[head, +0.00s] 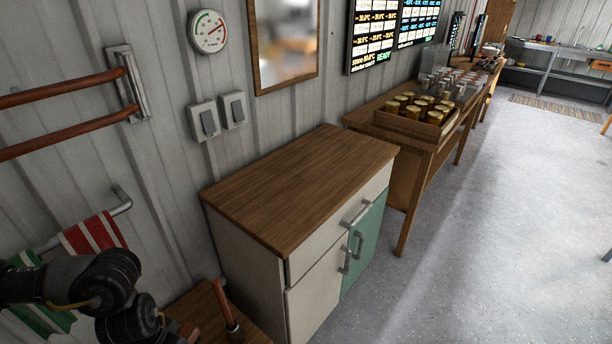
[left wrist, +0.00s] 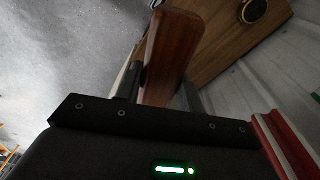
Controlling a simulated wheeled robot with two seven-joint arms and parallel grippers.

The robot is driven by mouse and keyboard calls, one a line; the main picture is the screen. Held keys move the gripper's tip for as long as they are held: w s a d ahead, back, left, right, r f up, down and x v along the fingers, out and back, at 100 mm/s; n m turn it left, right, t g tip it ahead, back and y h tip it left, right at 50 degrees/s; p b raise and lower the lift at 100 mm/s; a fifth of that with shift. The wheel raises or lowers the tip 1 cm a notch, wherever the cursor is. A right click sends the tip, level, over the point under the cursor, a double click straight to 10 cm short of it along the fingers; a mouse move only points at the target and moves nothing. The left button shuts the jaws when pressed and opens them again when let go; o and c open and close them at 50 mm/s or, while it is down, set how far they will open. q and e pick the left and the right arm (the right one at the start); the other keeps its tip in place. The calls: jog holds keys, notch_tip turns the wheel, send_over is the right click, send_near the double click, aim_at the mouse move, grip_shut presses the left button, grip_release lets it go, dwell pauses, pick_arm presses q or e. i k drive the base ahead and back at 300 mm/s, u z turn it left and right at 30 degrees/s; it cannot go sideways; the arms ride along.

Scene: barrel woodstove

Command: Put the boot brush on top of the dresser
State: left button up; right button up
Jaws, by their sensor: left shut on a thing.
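The dresser (head: 300,180) stands in the middle of the head view, with a brown wooden top, white sides, a drawer and a green door. Its top is bare. In the left wrist view my left gripper (left wrist: 162,88) is shut on a reddish-brown wooden piece, which I take to be the boot brush (left wrist: 174,45). Its bristles are not visible. In the head view my left arm shows at the lower left, in front of and left of the dresser; its fingers and the brush are not clearly seen there. My right gripper is in neither view.
A low wooden surface (head: 203,303) with an upright brown stick (head: 224,303) stands left of the dresser. A striped towel (head: 92,236) hangs from a wall bar. A table with a box of jars (head: 409,116) stands beyond the dresser. The floor at right is clear.

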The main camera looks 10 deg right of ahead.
aim_at(305, 180)
jog(key=z, duration=0.45)
jog(key=k, duration=1.05)
jog(key=z, duration=1.5)
jog(key=i, duration=3.2)
jog(key=u, duration=1.85)
jog(key=i, duration=0.85)
jog(key=u, duration=0.75)
